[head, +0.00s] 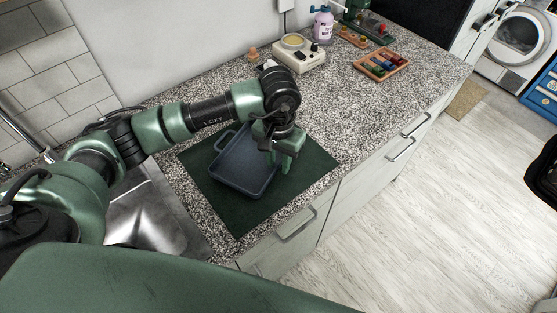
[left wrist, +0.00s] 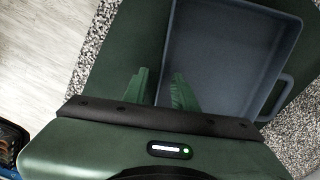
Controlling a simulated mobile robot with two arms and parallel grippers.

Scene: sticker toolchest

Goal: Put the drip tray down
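The drip tray (head: 240,172) is a blue-grey rectangular tray with a loop handle at its far left end. It appears to rest flat on the dark green mat (head: 238,218) on the counter. My left gripper (head: 286,168) is at the tray's right side and hides part of that edge. In the left wrist view the two green fingers (left wrist: 160,75) are apart, with the side wall of the tray (left wrist: 222,50) running between them. One finger is over the mat side and one over the tray's inside. I see no firm contact with the wall. My right gripper is not in view.
A metal sink (head: 150,215) lies left of the mat. Behind stand a white appliance (head: 298,55), a purple bottle (head: 323,25) and a wooden tray of coloured pieces (head: 381,64). The granite counter right of the mat (head: 350,120) is clear.

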